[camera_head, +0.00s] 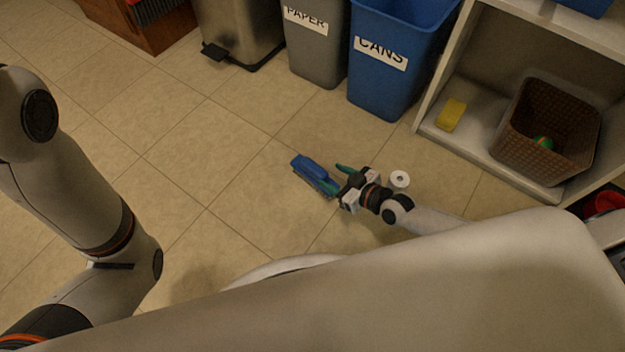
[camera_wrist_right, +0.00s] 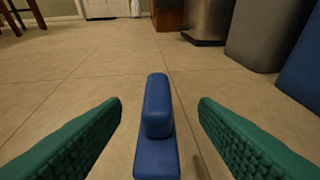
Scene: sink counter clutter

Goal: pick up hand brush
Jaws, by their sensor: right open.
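The hand brush (camera_head: 314,172) is blue and lies on the tiled floor near the middle of the head view. In the right wrist view the blue brush (camera_wrist_right: 157,125) lies between the fingers, with a gap on each side. My right gripper (camera_head: 340,178) is open, its green fingers low near the floor at the brush's near end. The wrist view shows both green fingers (camera_wrist_right: 160,110) spread apart, not touching the brush. The brush's bristles are mostly hidden. My left arm comes in at the left of the head view, but its gripper is out of the picture.
A white roll (camera_head: 400,179) lies on the floor close to my right wrist. A blue cans bin (camera_head: 385,85), a grey paper bin (camera_head: 316,60) and a metal bin (camera_head: 238,30) stand behind. A shelf at right holds a yellow sponge (camera_head: 451,114) and a brown basket (camera_head: 530,155). Floor at left is clear.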

